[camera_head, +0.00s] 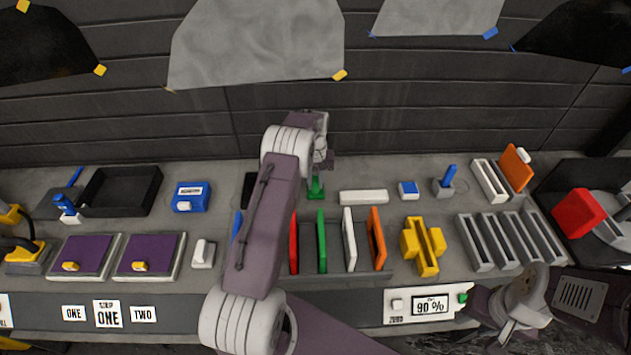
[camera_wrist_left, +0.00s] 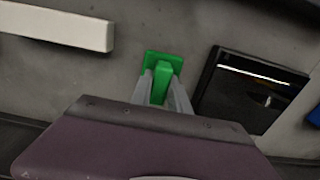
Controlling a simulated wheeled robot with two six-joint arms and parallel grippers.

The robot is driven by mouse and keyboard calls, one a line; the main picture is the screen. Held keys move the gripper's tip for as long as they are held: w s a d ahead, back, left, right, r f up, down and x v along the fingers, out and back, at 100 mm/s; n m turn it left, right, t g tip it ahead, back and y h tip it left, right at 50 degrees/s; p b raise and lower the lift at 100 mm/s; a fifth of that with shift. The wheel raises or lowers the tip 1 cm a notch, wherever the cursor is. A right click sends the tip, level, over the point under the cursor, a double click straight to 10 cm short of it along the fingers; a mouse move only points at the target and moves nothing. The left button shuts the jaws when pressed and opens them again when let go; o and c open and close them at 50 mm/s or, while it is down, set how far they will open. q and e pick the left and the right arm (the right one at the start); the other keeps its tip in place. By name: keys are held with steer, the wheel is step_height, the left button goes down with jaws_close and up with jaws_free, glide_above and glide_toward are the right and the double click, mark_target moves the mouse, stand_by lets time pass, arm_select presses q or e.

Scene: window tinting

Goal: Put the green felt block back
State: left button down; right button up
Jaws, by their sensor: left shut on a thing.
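The green felt block (camera_head: 316,190) is near the back of the bench, left of a long white bar (camera_head: 363,197). My left gripper (camera_head: 319,170) reaches down over it from above and is shut on its upright grip. The left wrist view shows both fingers (camera_wrist_left: 161,88) closed around the grip, with the block's wider green base (camera_wrist_left: 152,57) showing beyond them. I cannot tell whether the base touches the bench. My left arm hides part of the bench below it. Part of my right arm shows at lower right, but its gripper does not.
A dark phone-like slab (camera_wrist_left: 250,88) lies close beside the green block. A rack in front holds upright red (camera_head: 293,242), green (camera_head: 321,240), white (camera_head: 349,239) and orange (camera_head: 377,238) pieces. A yellow holder (camera_head: 423,246) and a grey slotted rack (camera_head: 510,240) stand to the right.

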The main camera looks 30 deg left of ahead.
mark_target(315, 182)
arm_select(q)
steer(key=c, duration=1.7)
jaws_free()
steer(key=shift+d+f, duration=0.1)
steer(key=o, duration=0.4)
steer(key=shift+o, duration=0.2)
steer(key=shift+r, duration=0.5)
step_height(315, 182, up, 11)
steer(key=b, duration=0.1)
steer(key=shift+r, duration=0.2)
